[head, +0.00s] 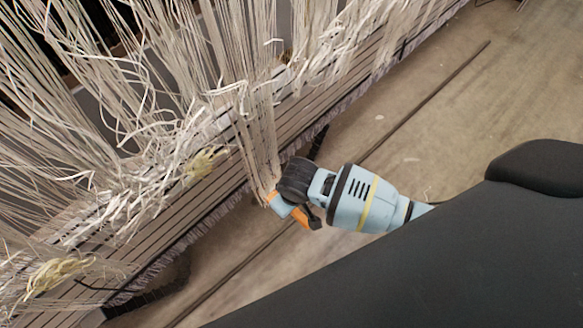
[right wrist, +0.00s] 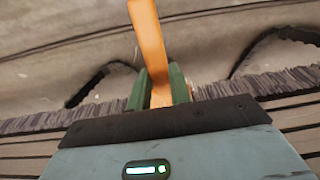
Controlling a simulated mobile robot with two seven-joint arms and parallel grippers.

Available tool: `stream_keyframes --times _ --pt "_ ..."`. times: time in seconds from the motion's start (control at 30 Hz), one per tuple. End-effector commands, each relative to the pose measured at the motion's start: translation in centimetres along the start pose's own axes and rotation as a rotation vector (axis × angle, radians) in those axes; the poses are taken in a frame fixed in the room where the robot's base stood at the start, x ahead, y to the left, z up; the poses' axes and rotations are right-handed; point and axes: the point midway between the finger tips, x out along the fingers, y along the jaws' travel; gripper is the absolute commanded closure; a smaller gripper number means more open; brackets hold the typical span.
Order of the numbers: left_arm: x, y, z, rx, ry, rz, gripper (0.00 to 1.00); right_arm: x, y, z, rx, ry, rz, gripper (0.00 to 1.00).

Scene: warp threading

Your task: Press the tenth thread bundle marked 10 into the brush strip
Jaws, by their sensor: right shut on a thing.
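A pale thread bundle (head: 258,140) hangs down in the head view and runs to my right gripper (head: 271,198). The right gripper is shut, with an orange piece at the bundle's lower end. In the right wrist view the orange piece (right wrist: 147,40) stands between the green fingers of my right gripper (right wrist: 160,88). No number 10 can be read. The brush strip (head: 205,207) is a grey bristle edge along the slatted beam; it also shows in the right wrist view (right wrist: 255,84), close by the fingers. Whether the bundle touches the bristles cannot be told. My left gripper is not in view.
Many loose pale threads (head: 110,100) hang over the slatted beam (head: 190,190) on the left. Yellowish tufts (head: 203,162) lie among them. A dark cable or strap (head: 150,293) lies below the beam. The brown floor (head: 460,100) to the right is mostly clear.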

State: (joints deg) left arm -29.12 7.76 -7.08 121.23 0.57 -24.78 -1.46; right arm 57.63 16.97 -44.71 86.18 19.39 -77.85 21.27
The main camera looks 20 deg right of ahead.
Motion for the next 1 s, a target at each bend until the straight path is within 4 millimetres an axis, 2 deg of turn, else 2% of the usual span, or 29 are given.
stream_keyframes --times 1.0 --pt "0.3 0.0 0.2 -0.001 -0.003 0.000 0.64 0.3 0.0 -2.3 0.001 0.000 0.000 1.00"
